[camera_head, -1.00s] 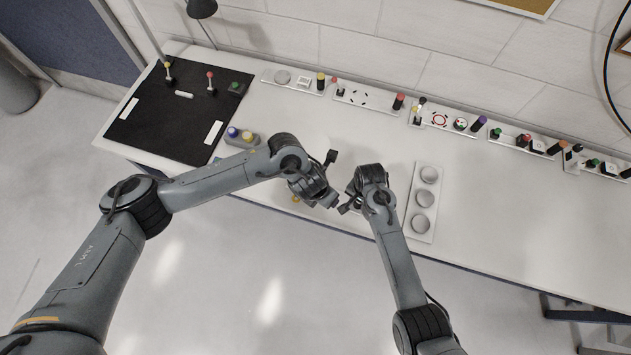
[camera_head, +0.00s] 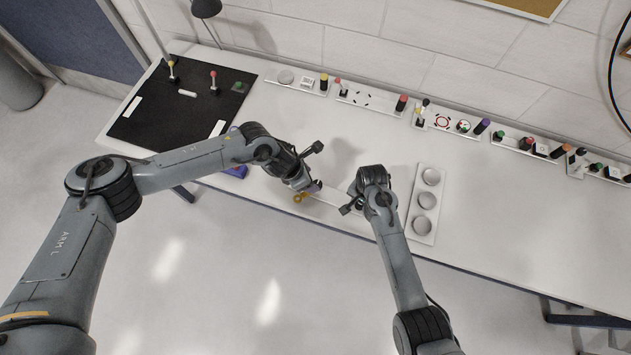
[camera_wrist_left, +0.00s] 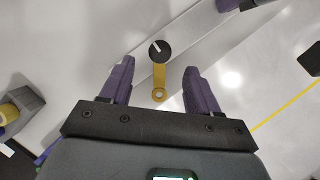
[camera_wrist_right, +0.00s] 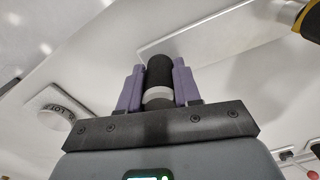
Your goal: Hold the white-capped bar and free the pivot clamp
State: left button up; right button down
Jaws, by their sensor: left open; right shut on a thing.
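The white-capped bar (camera_wrist_right: 160,72) is a black cylinder with a white band, seen in the right wrist view. My right gripper (camera_wrist_right: 158,80) is shut on it, with a purple finger on each side. In the head view my right gripper (camera_head: 350,206) is low over the front of the table and the bar is mostly hidden. The pivot clamp (camera_wrist_left: 160,77) shows in the left wrist view as a yellow lever with a black, white-marked knob and a ringed end. It also shows in the head view (camera_head: 300,197). My left gripper (camera_wrist_left: 159,70) is open, its fingers apart on either side of the lever.
A white strip with round cups (camera_head: 425,204) lies right of my right gripper. A black mat (camera_head: 172,120) with small levers lies at the back left. Several small fixtures line the table's back edge. The table between is clear.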

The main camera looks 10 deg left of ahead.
aim_at(317, 184)
pick_arm(q)
jog(key=shift+x, duration=3)
jog(key=c, duration=1)
jog(key=shift+c, duration=0.2)
